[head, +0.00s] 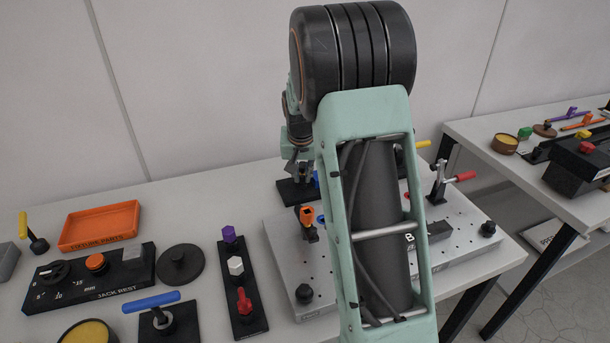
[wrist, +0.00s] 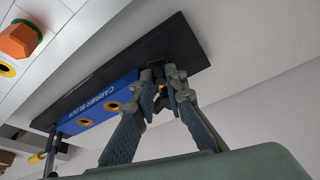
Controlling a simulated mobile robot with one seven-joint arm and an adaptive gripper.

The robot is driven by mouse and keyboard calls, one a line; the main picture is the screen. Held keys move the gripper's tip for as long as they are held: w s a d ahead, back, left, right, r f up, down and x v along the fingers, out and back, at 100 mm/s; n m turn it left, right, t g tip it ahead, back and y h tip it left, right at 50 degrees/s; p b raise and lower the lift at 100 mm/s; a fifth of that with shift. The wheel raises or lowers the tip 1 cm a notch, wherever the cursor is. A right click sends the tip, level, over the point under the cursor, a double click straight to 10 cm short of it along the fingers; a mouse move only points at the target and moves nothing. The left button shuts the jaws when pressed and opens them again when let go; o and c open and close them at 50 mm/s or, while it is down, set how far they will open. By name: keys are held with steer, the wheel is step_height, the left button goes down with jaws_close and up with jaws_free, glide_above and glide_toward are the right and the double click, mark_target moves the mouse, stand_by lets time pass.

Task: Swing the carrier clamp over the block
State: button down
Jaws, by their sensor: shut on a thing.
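The blue block (wrist: 100,102), lettered CARRIER BLOCK, sits on a black base plate (wrist: 190,45) in the wrist view. Round brass-coloured holes show in its face. My gripper (wrist: 160,82) is at the block's far end, its fingertips closed around a small dark part there, which appears to be the carrier clamp (wrist: 154,72). The fingers hide most of that part, so I cannot tell how far it lies over the block. In the head view my gripper (head: 300,178) is low over the black base (head: 290,192), and only a sliver of blue shows beside it.
My arm covers the middle of the grey fixture plate (head: 283,262). An orange-topped clamp (head: 307,222) and a red-handled toggle clamp (head: 440,182) stand on it. To the left are an orange tray (head: 100,226), the jack rest (head: 75,285) and a rack of coloured knobs (head: 238,290).

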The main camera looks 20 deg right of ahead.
steer(key=shift+a+m, duration=0.1)
steer(key=shift+m, duration=0.2)
steer(key=c, duration=2)
jaws_free()
steer(key=shift+o, duration=0.2)
steer(key=v, duration=1.2)
steer(key=shift+a, duration=0.1)
